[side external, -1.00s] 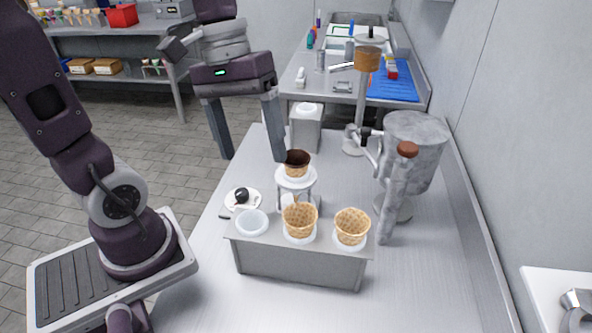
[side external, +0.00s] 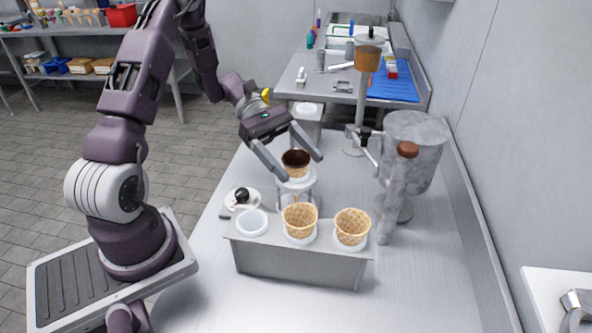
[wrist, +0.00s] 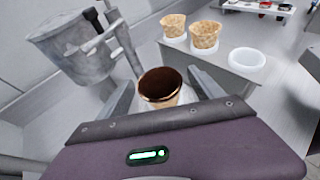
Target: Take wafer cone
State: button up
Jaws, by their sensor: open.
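A wafer cone with a dark chocolate-coloured inside (side external: 296,162) stands upright in a small raised white holder (side external: 298,185). It also shows in the wrist view (wrist: 160,87), between my finger tips. Two plain wafer cones, one in the middle (side external: 300,220) and one at the right (side external: 351,226), sit in the metal stand (side external: 300,265). They also show at the top of the wrist view (wrist: 204,35). My gripper (side external: 302,166) is open, with its fingers on either side of the dark cone. I cannot tell whether either finger touches it.
The stand's left place holds an empty white ring (side external: 252,223). A small white dish with a black knob (side external: 242,197) is at the left.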

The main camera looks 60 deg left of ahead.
jog(key=shift+d, duration=0.1)
jog(key=c, duration=0.9)
jog(key=shift+o, duration=0.2)
jog(key=shift+r, duration=0.1)
notch_tip(320, 180, up, 10)
jog(key=shift+f, duration=0.1)
